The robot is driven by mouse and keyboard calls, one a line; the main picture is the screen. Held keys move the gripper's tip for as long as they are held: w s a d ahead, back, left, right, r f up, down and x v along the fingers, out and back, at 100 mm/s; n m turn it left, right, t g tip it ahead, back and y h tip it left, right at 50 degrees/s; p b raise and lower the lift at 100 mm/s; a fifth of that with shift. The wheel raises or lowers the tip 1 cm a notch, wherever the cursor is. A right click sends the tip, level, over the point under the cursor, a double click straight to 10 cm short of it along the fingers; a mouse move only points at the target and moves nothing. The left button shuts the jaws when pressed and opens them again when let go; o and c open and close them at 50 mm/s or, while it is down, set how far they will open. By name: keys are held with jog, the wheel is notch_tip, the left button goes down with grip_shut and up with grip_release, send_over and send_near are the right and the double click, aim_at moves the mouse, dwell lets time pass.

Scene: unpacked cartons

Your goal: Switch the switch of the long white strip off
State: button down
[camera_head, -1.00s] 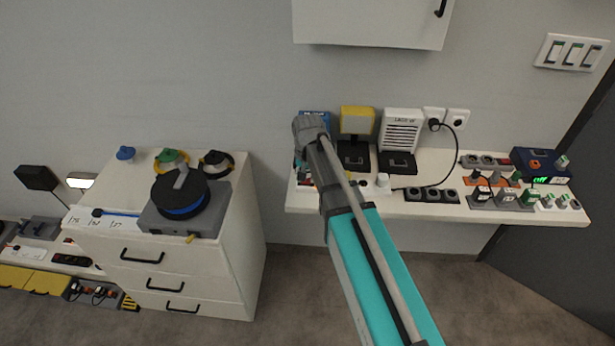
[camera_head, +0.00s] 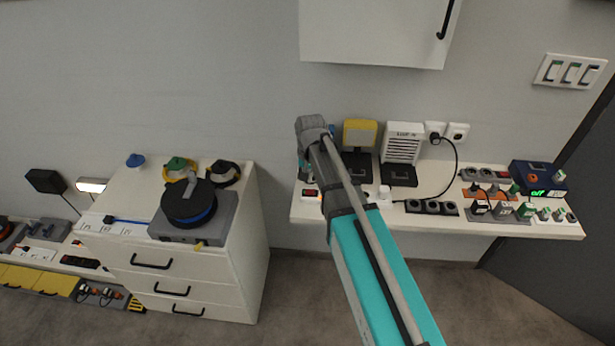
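A white strip (camera_head: 312,199) lies at the left front of the white wall shelf (camera_head: 520,226), partly hidden behind my arm. A small red-lit switch (camera_head: 310,192) shows at its left end. How far the strip runs behind the arm cannot be told. Another white strip (camera_head: 103,227) with a blue cable lies on the drawer cabinet, and a further white strip (camera_head: 38,253) lies low at the far left. My gripper (camera_head: 305,172) hangs above the shelf's left end, just behind and above the red switch. Its fingers are mostly hidden by my wrist.
A yellow lamp (camera_head: 360,134) and a white louvred unit (camera_head: 403,145) stand behind the arm. A black socket strip (camera_head: 431,208) and several plugged strips fill the shelf's right. A cable reel (camera_head: 188,205) sits on the drawer cabinet (camera_head: 205,270). A wall cabinet (camera_head: 375,30) hangs above.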

aim_at(312, 190)
notch_tip(312, 190, up, 9)
jog(key=a+p, duration=0.1)
jog(key=p, duration=0.7)
jog(key=shift+a, duration=0.1)
jog(key=shift+w, duration=0.1)
dwell(0.5)
jog(key=shift+w+d+r+h+p, duration=0.15)
jog(key=shift+d+r+h+p, duration=0.2)
jog(key=shift+h, duration=0.45)
jog(key=shift+f, duration=0.1)
jog(key=shift+f, duration=0.2)
jog(key=f+b, duration=0.4)
jog(key=d+f+b, duration=0.1)
jog(key=f+b, duration=0.8)
jog(key=shift+d+f+b, duration=0.25)
jog(key=shift+d+b, duration=0.15)
dwell(0.4)
dwell(0.4)
